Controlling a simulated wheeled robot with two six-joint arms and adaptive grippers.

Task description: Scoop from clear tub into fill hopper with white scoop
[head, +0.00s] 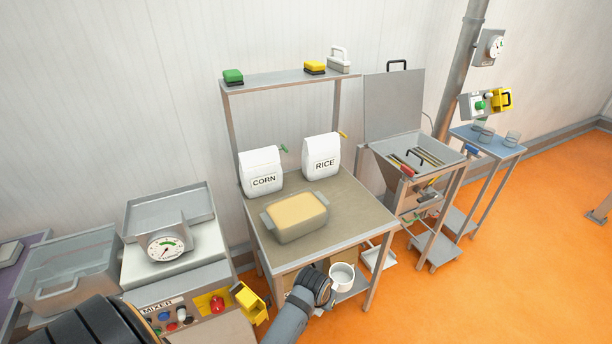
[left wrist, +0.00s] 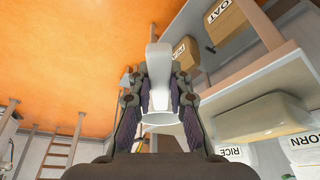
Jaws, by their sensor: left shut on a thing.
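The white scoop (head: 342,275) is held in front of the table's front edge, below the tabletop in the picture. Its bowl looks empty in the head view. My left gripper (head: 324,289) is shut on its handle. In the left wrist view the white handle (left wrist: 158,70) stands between the two fingers (left wrist: 159,95). The clear tub (head: 296,217), filled with yellowish grain, sits on the table beyond the scoop; its side also shows in the left wrist view (left wrist: 262,118). The fill hopper (head: 415,150) stands right of the table with its lid raised. My right gripper is not in view.
CORN (head: 262,172) and RICE (head: 321,156) bags stand behind the tub on the table (head: 350,212). A shelf (head: 285,81) with brushes spans above them. A scale (head: 168,245) and mixer panel (head: 175,310) are left. Boxes (left wrist: 228,20) sit on the table's lower shelf.

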